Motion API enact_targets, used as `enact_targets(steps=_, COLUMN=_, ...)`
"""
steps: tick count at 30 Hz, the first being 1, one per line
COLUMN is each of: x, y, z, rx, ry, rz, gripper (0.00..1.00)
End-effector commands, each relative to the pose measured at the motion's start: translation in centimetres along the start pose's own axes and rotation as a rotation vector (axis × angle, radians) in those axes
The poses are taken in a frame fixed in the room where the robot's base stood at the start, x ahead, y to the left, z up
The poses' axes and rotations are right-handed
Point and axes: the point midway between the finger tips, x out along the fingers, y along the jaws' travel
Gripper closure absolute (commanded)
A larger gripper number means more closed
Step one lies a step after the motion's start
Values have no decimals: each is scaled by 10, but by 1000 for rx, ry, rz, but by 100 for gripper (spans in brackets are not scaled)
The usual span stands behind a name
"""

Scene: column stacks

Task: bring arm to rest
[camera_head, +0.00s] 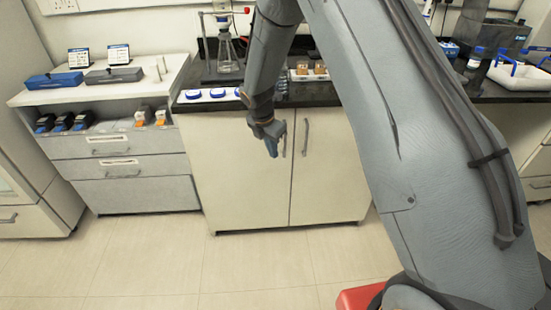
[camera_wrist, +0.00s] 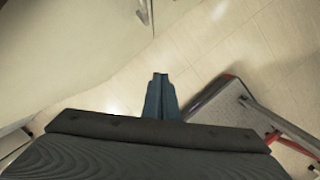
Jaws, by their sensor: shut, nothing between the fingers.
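My gripper (camera_head: 273,149) hangs at the end of my grey arm in the head view, in front of the cream cabinet doors and below the dark countertop edge. It points downward. In the wrist view the two fingers of my gripper (camera_wrist: 160,77) are together, with nothing between them.
A dark countertop (camera_head: 205,104) holds a flask (camera_head: 228,58) and small blue-rimmed dishes. Cream cabinet doors (camera_head: 240,180) stand behind my gripper. A grey drawer unit (camera_head: 135,192) is at the left. A white rack (camera_head: 520,75) sits at the right. Tiled floor (camera_head: 150,260) is clear.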

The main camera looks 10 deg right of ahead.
Motion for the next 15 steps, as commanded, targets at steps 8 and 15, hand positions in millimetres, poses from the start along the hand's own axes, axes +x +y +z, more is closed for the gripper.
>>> enact_targets(steps=8, x=-33, y=-2, z=1, rx=0, ry=0, rz=1, gripper=100)
enact_targets(steps=15, x=-42, y=-7, z=2, rx=31, ry=4, rz=0, gripper=100)
